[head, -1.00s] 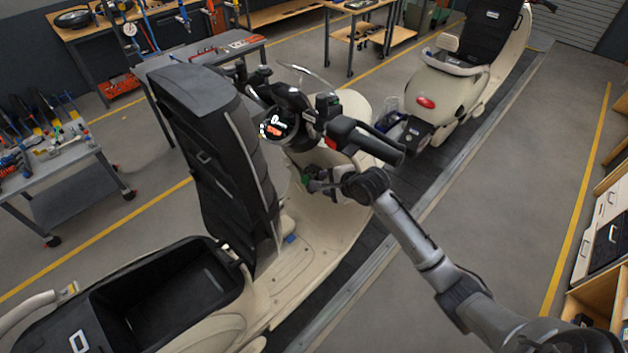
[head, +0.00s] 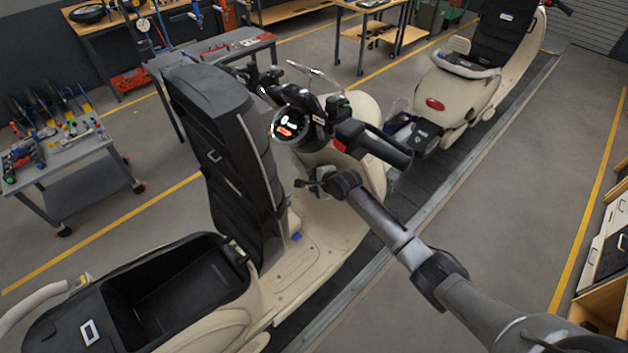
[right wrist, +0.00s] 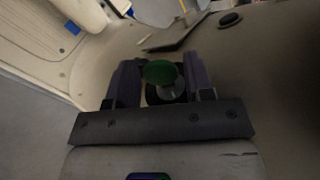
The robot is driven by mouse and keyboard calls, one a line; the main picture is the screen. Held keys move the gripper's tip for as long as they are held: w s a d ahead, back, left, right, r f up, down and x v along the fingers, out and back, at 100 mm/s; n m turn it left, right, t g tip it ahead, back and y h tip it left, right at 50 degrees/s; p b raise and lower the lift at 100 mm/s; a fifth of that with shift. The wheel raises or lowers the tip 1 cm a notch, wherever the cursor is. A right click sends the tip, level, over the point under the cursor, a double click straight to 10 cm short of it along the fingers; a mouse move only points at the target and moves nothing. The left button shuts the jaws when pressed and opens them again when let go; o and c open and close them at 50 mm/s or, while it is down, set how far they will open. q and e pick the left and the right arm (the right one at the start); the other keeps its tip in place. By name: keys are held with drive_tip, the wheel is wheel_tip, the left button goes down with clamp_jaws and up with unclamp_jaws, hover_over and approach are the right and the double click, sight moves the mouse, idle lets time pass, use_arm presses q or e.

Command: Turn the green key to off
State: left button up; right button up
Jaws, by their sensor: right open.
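The scooter (head: 330,225) with its raised seat stands on the slat conveyor. The green key (right wrist: 161,72) shows in the right wrist view as a round green head in front of a dark round lock (right wrist: 166,93) on the beige panel. My right gripper (head: 314,184) is at the panel below the handlebar in the head view. In the right wrist view its two fingers stand apart on either side of the key, with small gaps visible. In the head view the key is too small and covered to make out well. My left gripper is out of view.
The black handlebar grip (head: 385,150) and round lit display (head: 289,124) sit above my right gripper. The raised black seat (head: 222,140) stands to its left. A second scooter (head: 460,90) is further along the conveyor. The floor right of the conveyor is clear.

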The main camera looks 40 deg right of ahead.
idle(0.3)
drive_tip(key=c, duration=0.6)
drive_tip(key=shift+o, duration=1.3)
drive_tip(key=shift+c, duration=1.2)
drive_tip(key=shift+w+r+g+p, duration=0.15)
drive_tip(key=shift+g+p, duration=0.25)
drive_tip(key=shift+p, duration=0.6)
drive_tip(key=shift+g+p, duration=0.35)
drive_tip(key=shift+g, duration=0.65)
